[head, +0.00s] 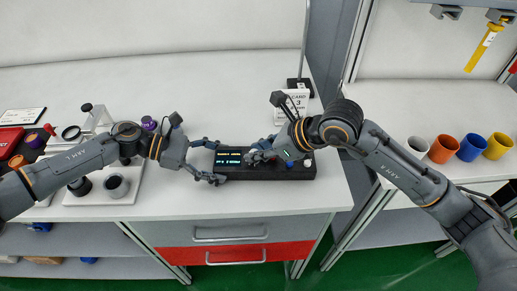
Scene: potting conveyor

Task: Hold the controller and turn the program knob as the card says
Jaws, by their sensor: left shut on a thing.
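The controller (235,176), a black box with a lit display (229,157), lies on the white counter. My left gripper (217,162) is shut on the controller's left end, one finger on its far side and one on its near side. My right gripper (262,150) reaches over the controller just right of the display. Its fingers and hand cover that part of the panel, so I cannot tell whether it touches or holds a knob. A small light-coloured control (307,163) shows at the controller's right end. The card (297,98) stands behind, partly covered by my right arm; a "3" is readable.
A white stand with dark cups (116,185) and small parts sits left, under my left arm. Several coloured mugs (444,148) stand on the right counter. A dark post base (300,85) stands behind the card. The counter behind the controller is mostly clear.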

